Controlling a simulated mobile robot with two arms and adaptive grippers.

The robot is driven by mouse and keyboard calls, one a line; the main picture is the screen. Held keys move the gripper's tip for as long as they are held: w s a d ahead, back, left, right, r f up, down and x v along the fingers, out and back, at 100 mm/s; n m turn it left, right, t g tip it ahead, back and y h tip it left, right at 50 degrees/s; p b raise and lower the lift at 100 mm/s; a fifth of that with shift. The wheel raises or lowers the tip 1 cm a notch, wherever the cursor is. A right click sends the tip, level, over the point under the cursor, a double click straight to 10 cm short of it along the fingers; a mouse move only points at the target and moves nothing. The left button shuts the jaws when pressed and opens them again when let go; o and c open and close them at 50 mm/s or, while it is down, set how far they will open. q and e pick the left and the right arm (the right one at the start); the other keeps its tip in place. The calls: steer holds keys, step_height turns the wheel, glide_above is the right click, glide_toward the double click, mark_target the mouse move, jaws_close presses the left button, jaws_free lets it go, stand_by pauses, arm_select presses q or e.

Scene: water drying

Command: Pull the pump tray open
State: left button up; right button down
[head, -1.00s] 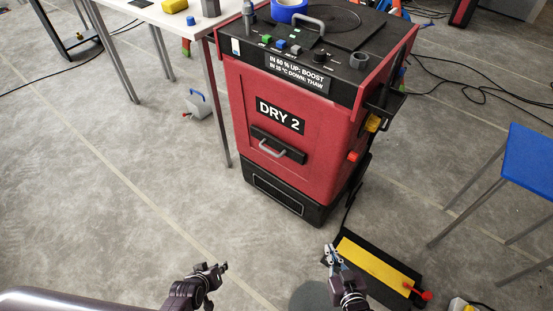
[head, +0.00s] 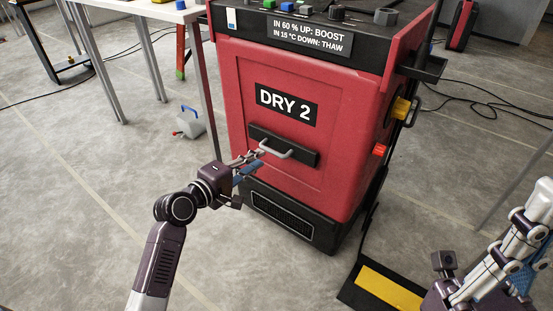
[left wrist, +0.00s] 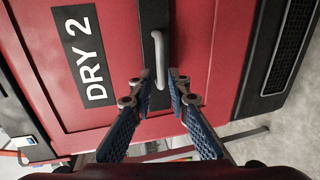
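The pump tray is behind a black front strip (head: 310,157) with a grey bar handle (head: 290,151), low on the red DRY 2 unit (head: 235,80). The strip looks flush with the red front. In the head view my left gripper (head: 256,161) is at the left end of the handle. In the left wrist view its two blue-padded fingers (left wrist: 161,84) are spread apart, with the grey handle (left wrist: 160,58) between and just beyond the tips. I cannot tell whether they touch it. My right gripper (head: 520,260) is at the lower right edge, partly cut off, away from the unit.
A yellow and black pedal-like plate (head: 388,288) lies on the floor at lower right. A yellow knob (head: 401,107) and a red one (head: 379,150) stick out of the unit's right side. A table leg (head: 205,95) stands just left of the unit. Floor in front is clear.

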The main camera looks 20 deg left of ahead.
mark_target(271, 151)
arm_select(q)
steer(key=b+x, duration=0.2)
steer(key=x, duration=0.5)
steer(key=shift+w+f+b, duration=0.1)
steer(key=shift+w+b, duration=0.05)
steer(key=shift+b, duration=0.2)
jaws_close()
